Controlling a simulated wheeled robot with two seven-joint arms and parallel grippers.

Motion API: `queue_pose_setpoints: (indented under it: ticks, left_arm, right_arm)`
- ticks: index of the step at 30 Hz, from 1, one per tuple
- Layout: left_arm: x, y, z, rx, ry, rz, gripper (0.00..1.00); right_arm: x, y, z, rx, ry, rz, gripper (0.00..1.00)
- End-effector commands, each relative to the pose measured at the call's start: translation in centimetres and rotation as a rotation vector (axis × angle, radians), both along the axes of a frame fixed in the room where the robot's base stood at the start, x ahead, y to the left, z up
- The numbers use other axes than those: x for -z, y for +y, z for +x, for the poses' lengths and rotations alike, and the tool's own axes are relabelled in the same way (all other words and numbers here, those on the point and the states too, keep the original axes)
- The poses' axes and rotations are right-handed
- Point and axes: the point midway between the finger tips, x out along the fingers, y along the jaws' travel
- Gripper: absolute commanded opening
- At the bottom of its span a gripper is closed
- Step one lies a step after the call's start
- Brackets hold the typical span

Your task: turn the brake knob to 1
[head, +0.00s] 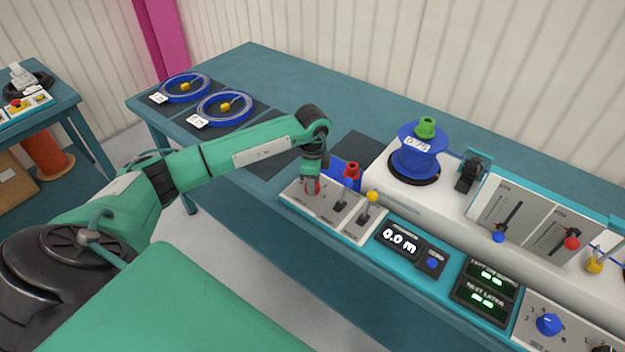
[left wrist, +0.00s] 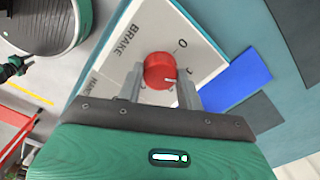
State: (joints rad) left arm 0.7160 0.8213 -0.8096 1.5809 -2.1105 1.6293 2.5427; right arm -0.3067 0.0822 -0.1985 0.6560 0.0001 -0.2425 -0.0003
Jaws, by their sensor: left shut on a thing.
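The red brake knob (left wrist: 158,68) sits on a pale panel (left wrist: 140,25) marked BRAKE. A white line on the knob runs from near its centre to the right in the left wrist view. A 0 is printed above and right of the knob; other scale marks are partly hidden by the fingers. My left gripper (left wrist: 162,84) is shut on the knob, one finger on each side. In the head view my left gripper (head: 311,180) points down over the knob (head: 312,188) at the console's left end. My right gripper is not in view.
Right of the knob stand levers with a red top (head: 351,170) and a yellow top (head: 372,196). A display (head: 400,239) reads 0.0 m. A blue reel (head: 417,155) stands on the white housing behind. Two blue coils (head: 225,108) lie at the table's far left.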

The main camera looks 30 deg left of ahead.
Motion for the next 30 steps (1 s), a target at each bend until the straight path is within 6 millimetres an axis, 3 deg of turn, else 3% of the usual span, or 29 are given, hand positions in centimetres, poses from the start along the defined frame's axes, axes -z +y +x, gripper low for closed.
queue_pose_setpoints:
  ticks: [4,5,7,8,16,20,30]
  left_arm:
    - [-0.2,0.1,0.1,-0.001,-0.005,0.002,0.14]
    - [-0.2,0.1,0.1,-0.001,-0.005,0.001,0.42]
    - [-0.2,0.1,0.1,-0.001,-0.004,0.002,0.56]
    - [-0.2,0.1,0.1,0.000,-0.004,0.002,0.58]
    - [-0.1,0.0,0.1,0.001,-0.002,0.001,0.58]
    - [-1.0,0.0,0.1,0.001,-0.004,0.001,0.58]
    - [-8.2,0.1,0.2,0.000,-0.008,0.000,0.58]
  right_arm:
    - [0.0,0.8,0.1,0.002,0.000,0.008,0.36]
    - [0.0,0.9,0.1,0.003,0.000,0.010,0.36]
    - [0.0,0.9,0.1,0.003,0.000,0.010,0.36]
    - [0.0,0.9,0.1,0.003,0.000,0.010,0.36]
    - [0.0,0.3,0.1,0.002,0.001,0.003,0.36]
    - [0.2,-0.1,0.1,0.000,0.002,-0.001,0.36]
    - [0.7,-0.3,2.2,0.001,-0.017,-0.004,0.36]
